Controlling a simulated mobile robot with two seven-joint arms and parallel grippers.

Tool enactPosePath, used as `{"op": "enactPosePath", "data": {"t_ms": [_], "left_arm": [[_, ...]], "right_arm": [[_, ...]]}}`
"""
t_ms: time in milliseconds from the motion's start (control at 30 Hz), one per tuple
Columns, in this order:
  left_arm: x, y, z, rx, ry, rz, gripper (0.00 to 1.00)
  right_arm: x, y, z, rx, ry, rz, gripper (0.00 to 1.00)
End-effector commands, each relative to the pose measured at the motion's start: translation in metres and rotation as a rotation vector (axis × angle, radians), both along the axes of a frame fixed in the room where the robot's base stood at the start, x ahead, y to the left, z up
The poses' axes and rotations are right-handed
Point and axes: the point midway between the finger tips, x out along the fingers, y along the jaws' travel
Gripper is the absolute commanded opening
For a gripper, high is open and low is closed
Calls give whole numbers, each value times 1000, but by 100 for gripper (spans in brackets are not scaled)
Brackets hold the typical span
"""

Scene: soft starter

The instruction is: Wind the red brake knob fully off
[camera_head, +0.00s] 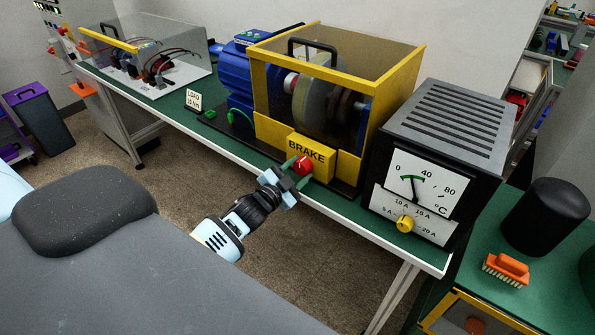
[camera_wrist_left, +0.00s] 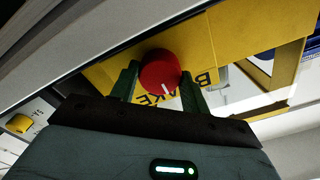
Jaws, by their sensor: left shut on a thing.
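The red brake knob (camera_head: 304,165) sits on the front of the yellow brake box (camera_head: 318,148), below the word BRAKE. My left gripper (camera_head: 297,169) reaches it from the front and is shut on it. In the left wrist view the red knob (camera_wrist_left: 160,74) lies between the two green fingers of my left gripper (camera_wrist_left: 160,85). A white pointer line on the knob's face points down and slightly right in that view. The right gripper is in neither view.
A meter box (camera_head: 440,150) with a temperature dial and a yellow selector knob (camera_head: 405,223) stands right of the brake. A LOAD sign (camera_head: 194,99) and blue motor (camera_head: 236,75) are to the left.

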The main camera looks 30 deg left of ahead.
Motion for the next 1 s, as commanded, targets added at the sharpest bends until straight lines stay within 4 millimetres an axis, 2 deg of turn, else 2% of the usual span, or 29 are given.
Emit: {"op": "enactPosePath", "data": {"t_ms": [33, 200, 567, 1000], "left_arm": [[0, 0, 0, -5, -1, 0, 47], [0, 0, 0, -3, 0, 0, 68], [-5, 0, 0, -1, 0, 0, 68], [-63, 5, -2, -3, 2, 0, 68]], "right_arm": [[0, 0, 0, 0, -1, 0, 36], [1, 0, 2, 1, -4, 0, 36], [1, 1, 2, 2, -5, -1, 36], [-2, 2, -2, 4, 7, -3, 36]]}}
